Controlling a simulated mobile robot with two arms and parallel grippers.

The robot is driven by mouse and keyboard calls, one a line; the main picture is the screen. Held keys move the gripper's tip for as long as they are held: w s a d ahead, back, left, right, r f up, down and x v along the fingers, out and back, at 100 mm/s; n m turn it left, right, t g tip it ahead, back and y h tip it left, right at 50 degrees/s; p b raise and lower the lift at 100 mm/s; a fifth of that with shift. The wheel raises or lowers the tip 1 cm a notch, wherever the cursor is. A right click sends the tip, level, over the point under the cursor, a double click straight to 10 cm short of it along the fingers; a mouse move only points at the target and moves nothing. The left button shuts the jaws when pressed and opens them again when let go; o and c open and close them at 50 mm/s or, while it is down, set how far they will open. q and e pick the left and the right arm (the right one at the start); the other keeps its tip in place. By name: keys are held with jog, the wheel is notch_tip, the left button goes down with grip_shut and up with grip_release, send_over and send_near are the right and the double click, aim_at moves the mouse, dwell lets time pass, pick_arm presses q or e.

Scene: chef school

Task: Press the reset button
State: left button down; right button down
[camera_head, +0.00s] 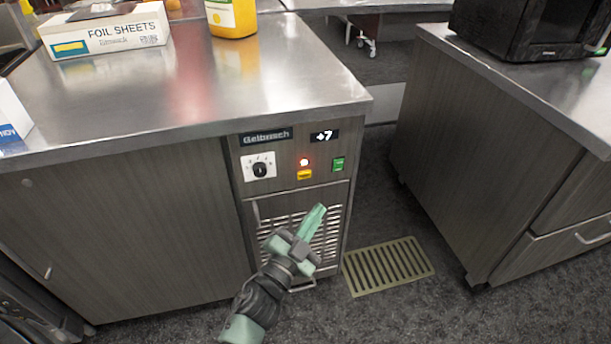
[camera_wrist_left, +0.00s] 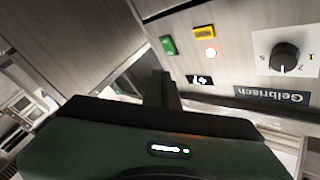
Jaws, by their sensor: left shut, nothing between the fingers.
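The control panel is on the front of a steel-topped counter. I cannot read which one is marked reset. The left wrist view shows the panel upside down, with the yellow button (camera_wrist_left: 203,33), green switch (camera_wrist_left: 168,45) and lamp (camera_wrist_left: 210,53). My left gripper (camera_head: 319,208) is shut and empty, below the panel in front of the vent grille, apart from the buttons. My right gripper is not in view.
A display (camera_head: 324,136) reads "+7". A foil sheets box (camera_head: 107,31) and a yellow container (camera_head: 232,17) stand on the counter (camera_head: 190,90). Another counter (camera_head: 480,150) with a black microwave (camera_head: 530,28) is at right. A floor grate (camera_head: 388,266) lies in the gap between.

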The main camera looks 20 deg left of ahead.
aim_at(304, 175)
pick_arm(q)
jog(key=w+a, duration=0.1)
jog(key=w, duration=0.1)
jog(key=w+a, duration=0.4)
jog(key=w, duration=0.1)
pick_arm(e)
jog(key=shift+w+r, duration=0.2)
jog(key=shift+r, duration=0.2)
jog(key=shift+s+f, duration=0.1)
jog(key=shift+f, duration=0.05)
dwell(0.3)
pick_arm(q)
jog(key=shift+w, duration=0.15)
dwell(1.2)
jog(key=shift+w+a, duration=0.2)
jog(key=shift+w, duration=0.05)
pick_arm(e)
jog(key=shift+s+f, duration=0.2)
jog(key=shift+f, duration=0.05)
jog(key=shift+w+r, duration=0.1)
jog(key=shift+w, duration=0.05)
